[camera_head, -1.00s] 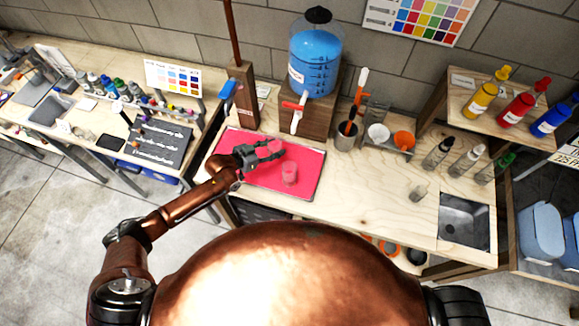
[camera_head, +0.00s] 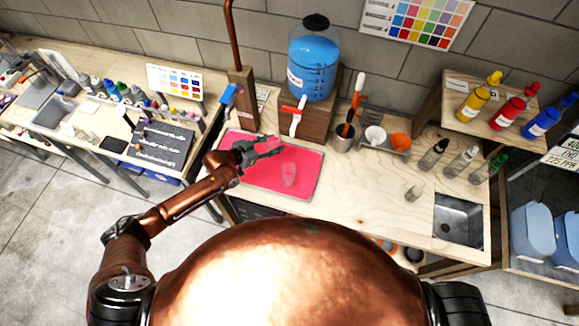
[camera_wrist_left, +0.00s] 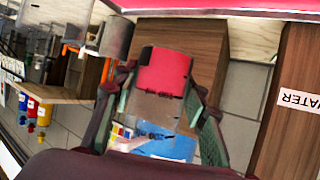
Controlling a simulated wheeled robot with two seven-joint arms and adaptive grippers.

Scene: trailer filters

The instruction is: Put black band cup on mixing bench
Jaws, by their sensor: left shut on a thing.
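My left gripper (camera_head: 266,147) is shut on a clear cup, above the pink mat on the wooden bench (camera_head: 365,192). In the left wrist view the see-through cup (camera_wrist_left: 157,106) sits between the two fingers, with pink showing at its upper part. I cannot clearly make out a black band on it. A third small clear cup (camera_head: 415,192) stands near the sink. My right gripper is out of view.
A blue water tank (camera_head: 314,65) on a wooden stand is behind the mat. A tool cup (camera_head: 343,137) and a small rack (camera_head: 393,143) stand right of it. Several bottles (camera_head: 460,162) stand farther right by the sink (camera_head: 458,220). The bench middle is clear.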

